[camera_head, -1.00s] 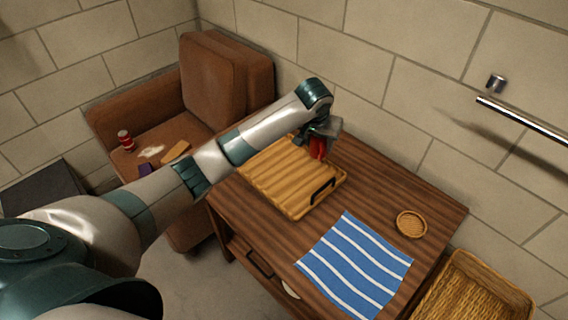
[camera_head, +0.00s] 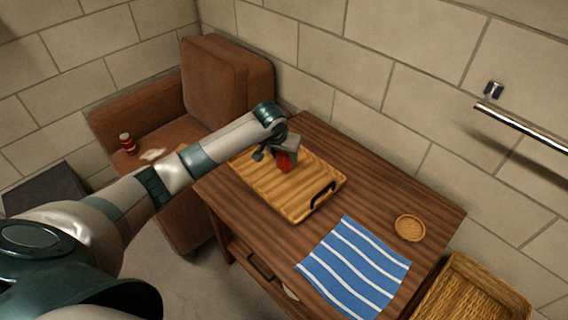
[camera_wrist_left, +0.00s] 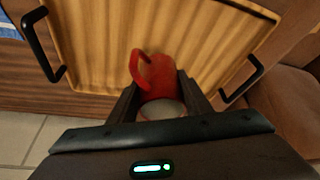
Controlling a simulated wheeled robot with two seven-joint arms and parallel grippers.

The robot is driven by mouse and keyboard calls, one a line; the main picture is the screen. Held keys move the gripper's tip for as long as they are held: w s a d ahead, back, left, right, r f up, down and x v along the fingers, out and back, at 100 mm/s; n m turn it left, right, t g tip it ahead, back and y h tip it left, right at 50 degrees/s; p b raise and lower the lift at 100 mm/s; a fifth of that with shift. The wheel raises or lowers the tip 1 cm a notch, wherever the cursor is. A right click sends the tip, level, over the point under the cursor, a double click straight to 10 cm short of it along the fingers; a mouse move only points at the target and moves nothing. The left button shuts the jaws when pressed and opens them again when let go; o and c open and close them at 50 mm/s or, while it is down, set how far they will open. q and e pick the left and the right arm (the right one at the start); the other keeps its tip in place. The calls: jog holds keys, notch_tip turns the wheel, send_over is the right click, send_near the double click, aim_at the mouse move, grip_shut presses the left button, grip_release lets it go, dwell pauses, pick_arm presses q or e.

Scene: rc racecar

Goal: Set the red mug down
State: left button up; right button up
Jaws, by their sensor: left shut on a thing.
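The red mug (camera_head: 284,162) is held by my left gripper (camera_head: 277,155) over the far left part of the wooden tray (camera_head: 300,205) on the table. In the left wrist view, the mug (camera_wrist_left: 158,78) sits between the two dark fingers of my left gripper (camera_wrist_left: 159,92), with its handle toward the upper left. The tray's slatted floor (camera_wrist_left: 200,40) lies beyond it. I cannot tell whether the mug touches the tray. My right gripper is not in view.
A blue striped cloth (camera_head: 355,268) and a round woven coaster (camera_head: 410,228) lie on the table (camera_head: 390,190). A wicker basket (camera_head: 470,295) stands at the lower right. A brown armchair (camera_head: 215,85) with a red can (camera_head: 127,143) is behind on the left. Most of the tray is clear.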

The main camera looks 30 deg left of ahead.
pick_arm(q)
notch_tip(320, 180, down, 3)
jog(key=shift+f, duration=0.5)
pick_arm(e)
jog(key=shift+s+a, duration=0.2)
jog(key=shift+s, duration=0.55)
pick_arm(q)
jog(key=shift+f+p, duration=0.15)
jog(key=shift+p, duration=0.15)
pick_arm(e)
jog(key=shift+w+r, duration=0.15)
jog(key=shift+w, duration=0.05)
